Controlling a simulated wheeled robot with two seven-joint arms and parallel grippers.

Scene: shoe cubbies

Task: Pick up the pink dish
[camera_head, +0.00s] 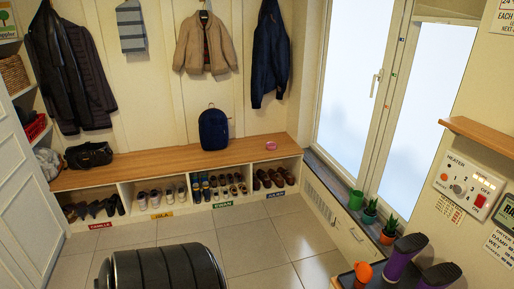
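A small pink dish (271,145) sits on the wooden bench top (165,160), toward its right end, to the right of a dark blue backpack (214,130). It is far across the room from me. Nothing touches it that I can see. Neither of my grippers shows in the head view.
Cubbies with several pairs of shoes (268,178) are under the bench. A dark handbag (89,155) lies at the bench's left end. Coats hang above. Tiled floor (250,245) before the bench is clear. Potted plants (370,211) and purple boots (405,257) stand at right.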

